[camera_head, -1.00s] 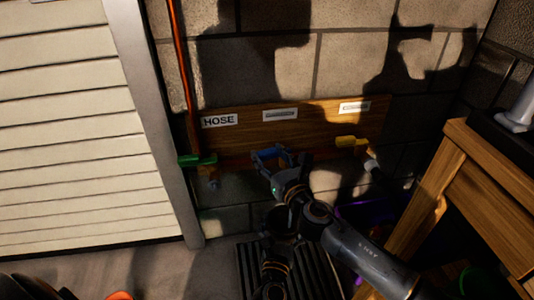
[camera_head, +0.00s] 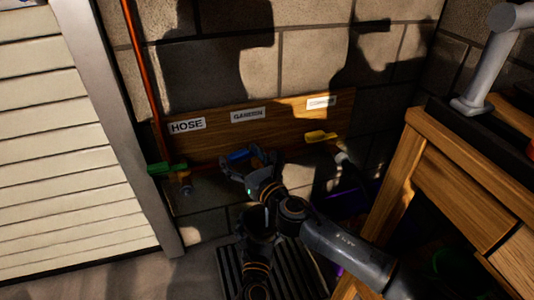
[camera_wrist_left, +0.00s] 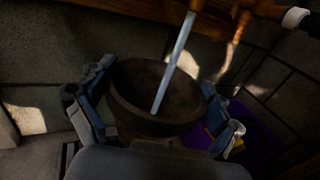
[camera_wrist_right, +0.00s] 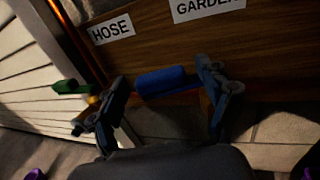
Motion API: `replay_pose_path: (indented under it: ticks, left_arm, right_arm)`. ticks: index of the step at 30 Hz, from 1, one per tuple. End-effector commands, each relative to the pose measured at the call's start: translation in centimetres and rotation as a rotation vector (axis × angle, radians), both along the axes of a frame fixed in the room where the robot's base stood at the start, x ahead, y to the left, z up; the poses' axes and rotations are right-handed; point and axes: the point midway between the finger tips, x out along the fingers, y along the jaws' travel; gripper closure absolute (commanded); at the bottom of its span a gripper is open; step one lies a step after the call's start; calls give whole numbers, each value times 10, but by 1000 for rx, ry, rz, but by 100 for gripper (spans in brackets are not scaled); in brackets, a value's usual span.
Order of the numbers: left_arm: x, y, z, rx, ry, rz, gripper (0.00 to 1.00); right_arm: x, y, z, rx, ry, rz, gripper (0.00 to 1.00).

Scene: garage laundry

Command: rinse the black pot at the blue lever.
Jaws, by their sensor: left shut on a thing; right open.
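The black pot (camera_wrist_left: 130,82) shows from above in the left wrist view, between the two fingers of my left gripper (camera_wrist_left: 155,105), which is shut on it. A pale stream of water (camera_wrist_left: 173,62) runs down into the pot. In the head view my left gripper (camera_head: 256,232) and the pot are low by the wall, dark and partly hidden by my right arm. The blue lever (camera_wrist_right: 160,80) is on the wooden board. My right gripper (camera_wrist_right: 163,92) is open, with a finger on each side of the lever; it also shows in the head view (camera_head: 250,168).
A green lever (camera_head: 167,168) is left on the board (camera_head: 200,147), a yellow lever (camera_head: 320,137) right. Labels include HOSE (camera_head: 186,125) and GARDEN (camera_head: 247,115). A wooden bench (camera_head: 425,165) stands close at right. A slatted dark grate (camera_head: 300,270) lies below.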

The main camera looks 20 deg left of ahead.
Motion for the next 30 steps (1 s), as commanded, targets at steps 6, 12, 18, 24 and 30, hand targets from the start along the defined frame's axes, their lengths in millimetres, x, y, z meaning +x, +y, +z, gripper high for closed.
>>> replay_pose_path:
  ticks: [6,12,18,24,30]
  left_arm:
    - [0,0,0,0,0,0,38]
    - [0,0,0,0,0,0,38]
    - [0,0,0,0,0,0,38]
    - [0,0,0,0,0,0,38]
    - [0,0,0,0,0,0,38]
  right_arm:
    - [3,11,0,3,4,-141,23]
    - [4,9,-1,0,2,-275,23]
    - [-22,-8,-1,1,1,-270,23]
    - [-54,-29,-1,0,2,-269,23]
    - [-88,-51,-1,-1,2,-267,23]
